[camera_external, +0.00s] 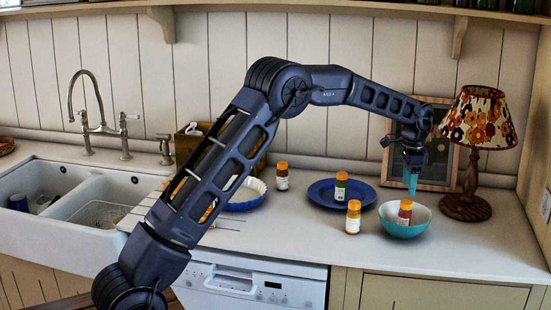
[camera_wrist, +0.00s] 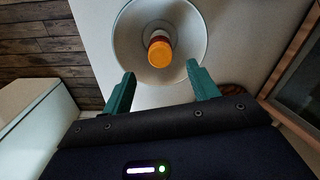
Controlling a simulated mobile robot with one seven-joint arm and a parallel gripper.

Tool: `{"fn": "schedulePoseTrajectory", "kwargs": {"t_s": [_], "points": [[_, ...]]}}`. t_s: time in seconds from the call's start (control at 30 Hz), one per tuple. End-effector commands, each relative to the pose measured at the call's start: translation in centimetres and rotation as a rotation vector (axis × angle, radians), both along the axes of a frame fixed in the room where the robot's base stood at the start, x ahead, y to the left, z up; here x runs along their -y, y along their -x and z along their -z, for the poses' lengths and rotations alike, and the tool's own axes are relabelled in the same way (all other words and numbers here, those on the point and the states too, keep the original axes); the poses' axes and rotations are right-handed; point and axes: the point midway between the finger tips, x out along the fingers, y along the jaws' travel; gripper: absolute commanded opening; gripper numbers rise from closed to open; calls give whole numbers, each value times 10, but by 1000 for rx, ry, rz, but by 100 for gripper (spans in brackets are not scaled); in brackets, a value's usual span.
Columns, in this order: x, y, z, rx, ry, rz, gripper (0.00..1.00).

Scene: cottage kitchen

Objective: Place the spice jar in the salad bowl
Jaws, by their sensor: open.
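A spice jar with an orange cap and a red and white body (camera_external: 405,211) is inside the teal salad bowl (camera_external: 402,230) on the right part of the counter. In the wrist view the jar's orange cap (camera_wrist: 160,53) shows near the middle of the bowl (camera_wrist: 122,47). My gripper (camera_external: 411,182) is above the bowl with its teal fingers pointing down. In the wrist view its two fingers (camera_wrist: 160,79) are spread apart with nothing between them. The jar is apart from the fingers.
A lamp (camera_external: 479,125) and a picture frame (camera_external: 437,170) stand close behind the bowl. A double sink (camera_external: 65,200) is at left.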

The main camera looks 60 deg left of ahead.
Motion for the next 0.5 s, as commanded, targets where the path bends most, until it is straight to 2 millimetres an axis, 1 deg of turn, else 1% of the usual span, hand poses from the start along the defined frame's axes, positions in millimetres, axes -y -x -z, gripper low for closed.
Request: {"fn": "schedulePoseTrajectory", "kwargs": {"t_s": [0.03,0.1,0.33,0.47,0.5], "points": [[0,0,-7,0,0,0,59],[0,0,-15,0,0,0,59],[1,4,-32,4,0,-4,59],[5,21,-54,19,-1,-21,59],[7,29,-64,26,-2,-31,59]]}}
